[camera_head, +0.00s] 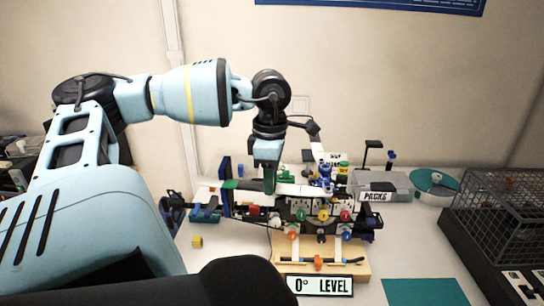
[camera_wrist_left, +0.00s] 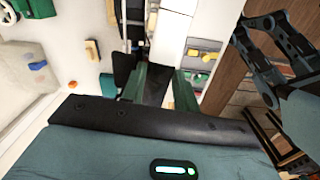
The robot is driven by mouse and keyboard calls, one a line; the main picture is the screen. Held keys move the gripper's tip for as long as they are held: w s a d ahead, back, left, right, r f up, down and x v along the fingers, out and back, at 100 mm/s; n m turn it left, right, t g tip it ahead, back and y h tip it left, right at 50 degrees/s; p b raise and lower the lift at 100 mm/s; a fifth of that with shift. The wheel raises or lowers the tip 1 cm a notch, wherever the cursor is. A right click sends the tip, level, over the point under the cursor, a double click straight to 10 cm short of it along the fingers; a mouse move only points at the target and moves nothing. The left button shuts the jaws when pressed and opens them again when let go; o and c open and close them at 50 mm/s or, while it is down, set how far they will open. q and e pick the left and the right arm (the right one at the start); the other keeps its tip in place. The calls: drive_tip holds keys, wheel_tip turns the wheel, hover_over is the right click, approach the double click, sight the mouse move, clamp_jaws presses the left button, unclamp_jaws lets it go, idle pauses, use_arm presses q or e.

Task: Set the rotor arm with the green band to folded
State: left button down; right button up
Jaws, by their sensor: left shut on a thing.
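My left gripper (camera_head: 268,188) reaches down from above onto the drone-like assembly in the head view, its green fingers close together. In the left wrist view the green fingers of my left gripper (camera_wrist_left: 157,84) stand either side of a dark bar-like piece, which appears to be a rotor arm (camera_wrist_left: 155,84). A green band (camera_head: 229,184) shows at the left end of the pale bar (camera_head: 295,191), left of the fingers. I cannot tell whether the gripped piece carries this band, because the fingers hide part of it.
A wooden stand (camera_head: 350,271) and a "0° LEVEL" sign (camera_head: 320,286) are in front. Coloured knobs (camera_head: 323,216) line the assembly. A yellow block (camera_head: 197,242) lies left. A "PACKS" bin (camera_head: 400,190) and a wire cage (camera_head: 500,208) stand right.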

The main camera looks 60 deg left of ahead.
use_arm(q)
drive_tip(key=shift+w+a, duration=0.1)
drive_tip(key=shift+a, duration=0.05)
idle(0.4)
drive_tip(key=c, duration=1)
unclamp_jaws()
drive_tip(key=shift+c, duration=0.2)
drive_tip(key=shift+r, duration=0.1)
wheel_tip(320, 180, up, 7)
drive_tip(key=shift+f+b, duration=0.15)
drive_tip(key=shift+b, duration=0.4)
drive_tip(key=shift+r, duration=0.45)
